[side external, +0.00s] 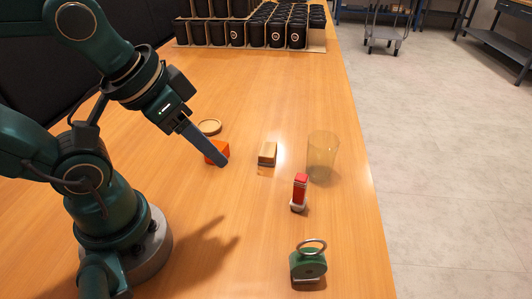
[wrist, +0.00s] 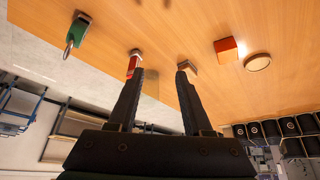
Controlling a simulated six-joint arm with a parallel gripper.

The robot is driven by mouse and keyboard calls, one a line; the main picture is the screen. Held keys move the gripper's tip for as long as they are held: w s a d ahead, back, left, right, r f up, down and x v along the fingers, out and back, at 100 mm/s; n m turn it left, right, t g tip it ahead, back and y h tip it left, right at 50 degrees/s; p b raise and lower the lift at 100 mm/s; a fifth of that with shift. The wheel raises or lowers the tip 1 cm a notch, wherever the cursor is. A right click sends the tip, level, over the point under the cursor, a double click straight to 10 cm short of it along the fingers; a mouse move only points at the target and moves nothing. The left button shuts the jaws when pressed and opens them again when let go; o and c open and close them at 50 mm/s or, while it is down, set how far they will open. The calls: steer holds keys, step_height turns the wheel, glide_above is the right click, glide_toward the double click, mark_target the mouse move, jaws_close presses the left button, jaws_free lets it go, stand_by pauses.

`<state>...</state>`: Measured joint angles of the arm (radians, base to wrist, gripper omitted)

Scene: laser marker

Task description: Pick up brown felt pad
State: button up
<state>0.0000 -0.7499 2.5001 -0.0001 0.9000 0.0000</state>
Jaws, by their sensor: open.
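A small brown block with a darker underside (side external: 267,150), the likeliest match for the brown felt pad, lies on the wooden table. In the wrist view this brown block (wrist: 190,67) is partly hidden behind the tip of the right finger. My gripper (side external: 222,162) is above the table, left of the block in the side view and apart from it. In the wrist view my gripper (wrist: 159,74) has its two fingers spread, with nothing held between them.
An orange-red box (side external: 214,150) sits behind my fingers, near a round wooden disc (side external: 209,126). A clear tumbler (side external: 322,157), red-capped marker (side external: 299,192) and green ringed object (side external: 308,264) stand toward the right table edge. Black cups (side external: 255,34) fill the back.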

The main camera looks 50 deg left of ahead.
steer(key=o, duration=0.5)
